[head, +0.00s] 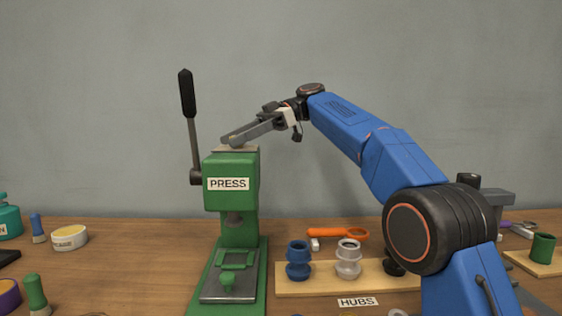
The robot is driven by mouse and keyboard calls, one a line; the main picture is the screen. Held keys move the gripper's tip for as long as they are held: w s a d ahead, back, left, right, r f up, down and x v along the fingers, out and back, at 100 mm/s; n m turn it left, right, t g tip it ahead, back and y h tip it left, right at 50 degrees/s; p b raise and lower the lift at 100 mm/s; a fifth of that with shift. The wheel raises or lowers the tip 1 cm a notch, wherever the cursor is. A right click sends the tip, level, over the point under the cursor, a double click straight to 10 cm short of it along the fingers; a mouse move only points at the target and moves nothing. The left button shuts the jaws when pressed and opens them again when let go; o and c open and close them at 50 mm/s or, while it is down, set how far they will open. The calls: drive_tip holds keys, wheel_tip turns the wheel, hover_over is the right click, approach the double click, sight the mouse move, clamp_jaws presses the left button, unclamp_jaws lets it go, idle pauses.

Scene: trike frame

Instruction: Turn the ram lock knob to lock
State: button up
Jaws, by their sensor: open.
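The green press (231,180) stands on the bench left of centre, with a long black-handled lever (188,95) upright at its left side. My gripper (231,139) reaches in from the right, its fingers pointing left and slightly down at the press's grey top plate (248,149). The jaws are open, and the fingers overlap in this view. The ram lock knob cannot be made out clearly; the fingertips cover part of the press top. Whether they touch anything there cannot be told.
Right of the press, a wooden board (325,287) labelled HUBS holds a blue hub (298,260) and a silver hub (348,259). An orange-handled tool (335,233) lies behind it. Space above the press is open.

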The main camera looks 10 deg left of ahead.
drive_tip(key=shift+m+t+y, duration=0.3)
drive_tip(key=shift+s+m+t+y, duration=0.1)
drive_tip(key=shift+m+t+y, duration=0.7)
drive_tip(key=shift+m+t, duration=0.7)
drive_tip(key=m+t+y, duration=0.1)
drive_tip(key=m+t, duration=0.3)
drive_tip(key=t, duration=0.1)
drive_tip(key=m+t+h, duration=0.1)
drive_tip(key=m+t, duration=0.4)
drive_tip(key=t, duration=0.1)
drive_tip(key=shift+m, duration=0.3)
drive_tip(key=shift+m+t+h, duration=0.4)
drive_tip(key=shift+m+t, duration=0.2)
drive_tip(key=shift+r+m+t+h, duration=0.1)
drive_tip(key=shift+m+t+h, duration=0.7)
drive_tip(key=shift+m+t, duration=0.25)
